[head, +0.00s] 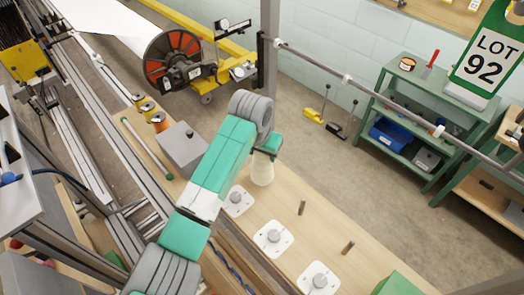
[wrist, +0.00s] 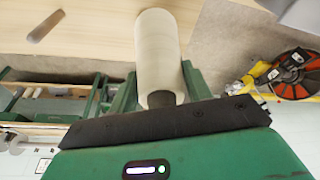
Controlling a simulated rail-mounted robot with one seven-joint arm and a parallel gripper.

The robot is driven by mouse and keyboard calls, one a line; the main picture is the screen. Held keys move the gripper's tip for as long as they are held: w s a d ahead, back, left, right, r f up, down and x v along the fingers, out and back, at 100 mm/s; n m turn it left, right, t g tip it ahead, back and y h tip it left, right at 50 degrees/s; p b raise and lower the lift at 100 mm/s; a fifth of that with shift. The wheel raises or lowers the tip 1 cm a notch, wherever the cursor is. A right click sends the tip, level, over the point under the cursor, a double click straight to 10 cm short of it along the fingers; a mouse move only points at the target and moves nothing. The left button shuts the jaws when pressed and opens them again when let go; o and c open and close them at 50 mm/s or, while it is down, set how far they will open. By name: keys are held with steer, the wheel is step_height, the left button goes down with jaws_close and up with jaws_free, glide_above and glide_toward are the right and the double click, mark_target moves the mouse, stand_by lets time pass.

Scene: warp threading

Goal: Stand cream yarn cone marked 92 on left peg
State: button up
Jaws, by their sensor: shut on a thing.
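The cream yarn cone (head: 263,172) hangs below my gripper (head: 267,145) in the head view, over the bench behind the left peg plate (head: 238,201). In the wrist view the cone (wrist: 158,50) sits between the two green fingers of my gripper (wrist: 160,85), which are shut on it. Its dark end faces the palm. No number on the cone can be read. The left peg is a short grey stub on a white plate. Whether the cone's lower end touches the bench is unclear.
Two more white peg plates, middle (head: 273,237) and right (head: 318,279), stand bare on the bench. Two wooden pegs (head: 301,208) (head: 348,247) rise behind them. A grey box (head: 182,149) lies to the left.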

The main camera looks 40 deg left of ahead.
steer(key=shift+f, duration=0.6)
steer(key=o, duration=1.2)
steer(key=v, duration=0.7)
steer(key=shift+s+r, duration=0.15)
steer(key=shift+r, duration=0.2)
steer(key=shift+d, duration=0.15)
